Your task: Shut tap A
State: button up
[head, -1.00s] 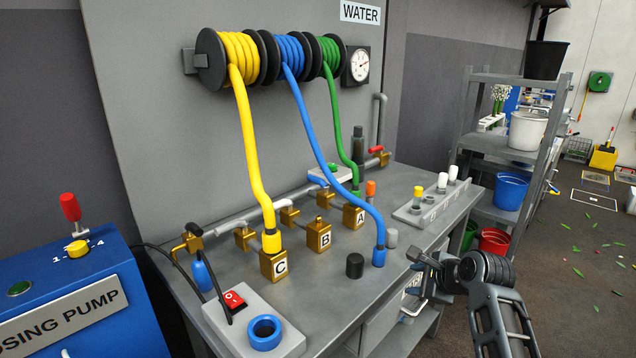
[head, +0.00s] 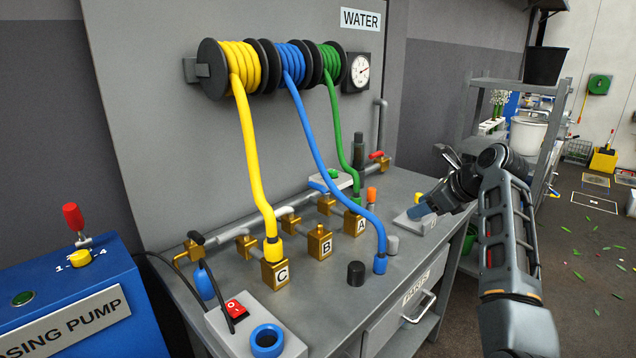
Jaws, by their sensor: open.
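The brass block marked A (head: 355,223) stands on the grey bench, at the far end of the row of marked blocks. The green hose (head: 336,125) comes down to it. A red lever (head: 376,155) sits on a brass valve at the far end of the pipe. My gripper (head: 434,182) is open and empty, above the right edge of the bench, to the right of block A and apart from it.
Blocks B (head: 320,242) and C (head: 275,270) stand nearer; the yellow hose (head: 248,170) runs to C. The blue hose (head: 330,165) ends in a blue fitting on the bench beside a black cylinder (head: 356,273). A grey rack (head: 402,222) is partly hidden by my gripper.

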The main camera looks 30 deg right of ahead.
aim_at(317, 187)
jog(key=i+j, duration=0.25)
jog(key=i, duration=0.2)
jog(key=i+j, duration=0.25)
jog(key=i, duration=0.2)
